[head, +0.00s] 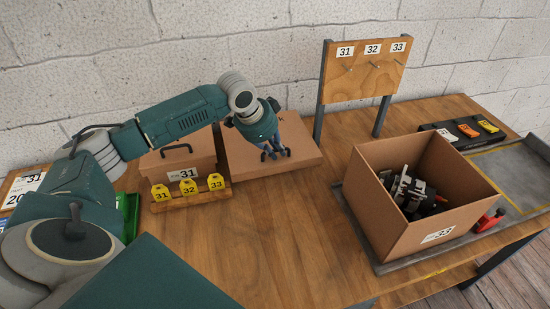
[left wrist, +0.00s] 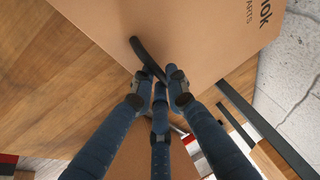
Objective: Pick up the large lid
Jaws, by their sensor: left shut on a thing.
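The large lid (head: 302,137) is a wide, shallow brown cardboard piece at the back of the table, left of the peg board. In the left wrist view the lid (left wrist: 200,30) fills the top and shows dark print and a black curved handle (left wrist: 146,58). My left gripper (head: 275,154) reaches down over the lid, and its blue fingers (left wrist: 158,84) are shut on the handle. The fingers hide part of the handle. Whether the lid touches the table I cannot tell. My right gripper is not in view.
A smaller handled box (head: 180,160) labelled 31 stands just left of the lid, behind a rack of yellow tags (head: 189,187). An open carton (head: 420,215) labelled 33 holds dark parts at the right. The peg board (head: 365,68) stands behind. The middle table is clear.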

